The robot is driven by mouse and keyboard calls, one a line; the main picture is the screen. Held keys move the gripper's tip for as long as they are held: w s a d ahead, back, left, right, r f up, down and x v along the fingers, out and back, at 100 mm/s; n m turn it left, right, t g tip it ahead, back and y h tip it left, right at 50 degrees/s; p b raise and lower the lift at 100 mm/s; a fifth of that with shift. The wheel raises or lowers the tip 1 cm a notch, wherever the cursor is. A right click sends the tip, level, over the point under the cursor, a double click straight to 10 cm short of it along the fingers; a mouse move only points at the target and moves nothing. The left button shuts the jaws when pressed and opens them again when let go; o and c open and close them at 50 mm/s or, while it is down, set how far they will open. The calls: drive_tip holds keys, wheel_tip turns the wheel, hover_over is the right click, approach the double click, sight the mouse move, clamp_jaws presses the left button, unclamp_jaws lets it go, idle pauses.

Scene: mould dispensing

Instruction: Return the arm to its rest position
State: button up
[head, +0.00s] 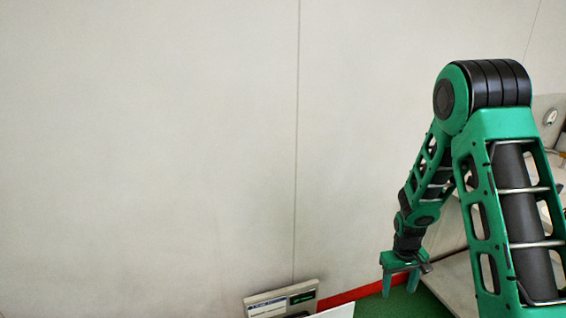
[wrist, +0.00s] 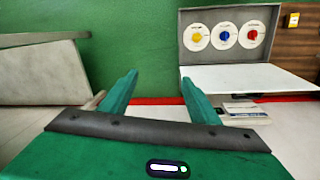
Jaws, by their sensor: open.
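My gripper (head: 401,284) hangs at the end of my green and black arm, at the lower right of the head view. The arm is bent at a high elbow and the gripper points down. In the wrist view my gripper (wrist: 160,92) shows two green fingers spread apart, with nothing between them. Green floor shows beyond the fingertips.
In the wrist view, a grey panel (wrist: 185,25) holds three white discs with yellow, blue and red centres, beside a white surface (wrist: 235,78). A labelled box (head: 281,299) stands by the pale wall (head: 150,150). A grey bench-like thing (wrist: 40,75) is at left.

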drive_tip(key=s+d+r+m, duration=0.25)
drive_tip(key=s+r, duration=0.35)
drive_tip(key=r, duration=0.3)
drive_tip(key=s+d+r+m, duration=0.1)
drive_tip(key=s+d+r, duration=0.3)
drive_tip(key=r, duration=0.6)
drive_tip(key=s+r+m, duration=0.1)
drive_tip(key=s+r, duration=0.2)
drive_tip(key=s, duration=0.4)
drive_tip(key=s+a+r+m+y, duration=0.1)
drive_tip(key=s+r, duration=0.2)
drive_tip(key=s, duration=0.3)
drive_tip(key=s+r+m, duration=0.2)
drive_tip(key=s+r, duration=0.1)
drive_tip(key=s, duration=0.4)
drive_tip(key=shift+s+a+r, duration=0.25)
drive_tip(key=shift+s+a, duration=0.05)
drive_tip(key=shift+a, duration=0.1)
drive_tip(key=shift+w+f, duration=0.25)
drive_tip(key=shift+w, duration=0.4)
drive_tip(key=shift+c, duration=0.3)
